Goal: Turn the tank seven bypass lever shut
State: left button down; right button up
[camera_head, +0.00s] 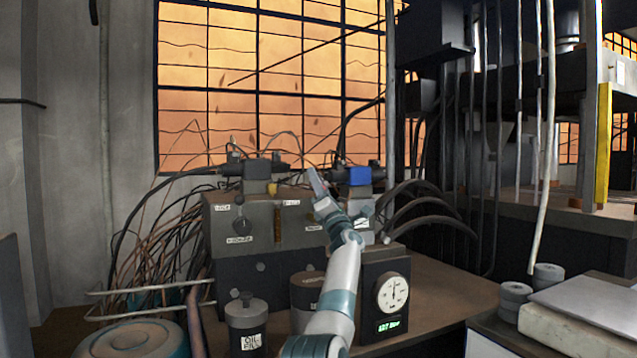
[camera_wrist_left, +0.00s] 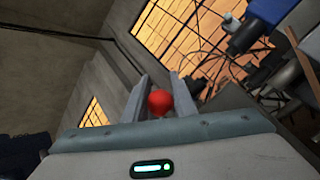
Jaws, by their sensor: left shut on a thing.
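A red ball knob (camera_wrist_left: 159,102), which looks like the end of a lever, sits between the two grey fingers of my left gripper (camera_wrist_left: 160,97) in the left wrist view. The fingers are shut on it. The rest of the lever is hidden behind the gripper. In the head view my left gripper (camera_head: 316,182) is raised in front of the top right of a dark valve block (camera_head: 265,228), beside a blue-capped valve (camera_head: 359,176). The knob cannot be made out there. The labels on the block are too small to read surely. My right gripper is in neither view.
A dial gauge (camera_head: 393,294) with a green display stands right of my arm. A can marked oil fill (camera_head: 246,315) stands in front of the block. Loose wires and thick hoses (camera_head: 420,196) flank the block.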

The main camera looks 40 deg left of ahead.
pick_arm(q)
jog(key=shift+a+f, duration=0.1)
jog(key=shift+f, duration=0.25)
jog(key=c, duration=1.6)
grip_release()
jog(key=shift+c, duration=0.2)
jog(key=shift+o, duration=0.9)
jog(key=shift+s+a, duration=0.2)
jog(key=shift+s, duration=0.05)
jog(key=shift+d+r, duration=0.1)
jog(key=shift+r, duration=0.05)
jog(key=shift+w+d, duration=0.1)
